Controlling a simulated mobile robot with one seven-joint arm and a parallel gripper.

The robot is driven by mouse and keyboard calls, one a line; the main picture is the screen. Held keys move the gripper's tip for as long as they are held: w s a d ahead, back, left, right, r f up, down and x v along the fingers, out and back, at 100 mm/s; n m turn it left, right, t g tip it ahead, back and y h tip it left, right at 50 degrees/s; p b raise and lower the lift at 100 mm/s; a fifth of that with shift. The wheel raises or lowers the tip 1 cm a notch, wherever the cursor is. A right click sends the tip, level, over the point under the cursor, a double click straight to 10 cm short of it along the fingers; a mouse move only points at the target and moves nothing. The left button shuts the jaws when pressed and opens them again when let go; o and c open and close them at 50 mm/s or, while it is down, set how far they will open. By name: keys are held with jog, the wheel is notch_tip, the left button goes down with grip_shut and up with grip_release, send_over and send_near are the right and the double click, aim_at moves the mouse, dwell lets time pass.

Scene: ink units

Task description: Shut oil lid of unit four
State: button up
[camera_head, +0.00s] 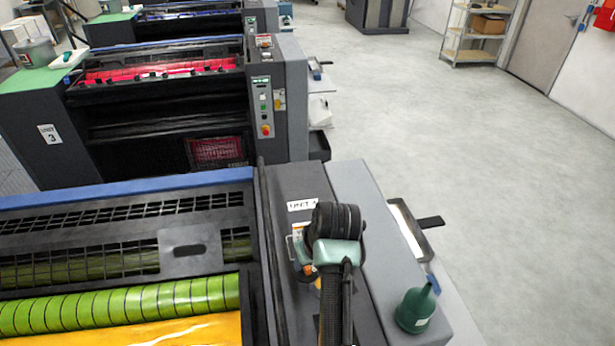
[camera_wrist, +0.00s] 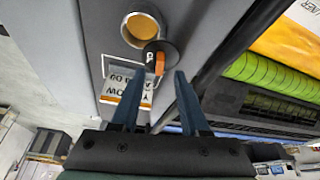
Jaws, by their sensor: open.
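Unit four's "UNIT 4" label (camera_head: 301,205) shows on the dark housing in the head view, partly covered by my arm. In the wrist view, a round oil opening (camera_wrist: 139,31) with a pale rim and amber inside is uncovered. The dark lid (camera_wrist: 171,53) with an orange tab (camera_wrist: 160,62) stands open at the rim's lower right. My gripper (camera_wrist: 158,74) is open and empty, its two blue fingers pointing at the lid and opening. The fingertips look just short of the tab; exact contact is unclear. In the head view my arm mostly hides the opening.
A white "YELLOW" tag (camera_wrist: 127,88) and a thin wire handle lie beside the fingers. A green can (camera_head: 416,309) stands on the right side of the unit. Green rollers (camera_head: 120,305) and yellow ink lie to the left. Unit 3 (camera_head: 50,134) stands behind; open floor is right.

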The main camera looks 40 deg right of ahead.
aim_at(308, 267)
jog(key=shift+x, duration=1.65)
jog(key=shift+r, duration=0.1)
grip_shut()
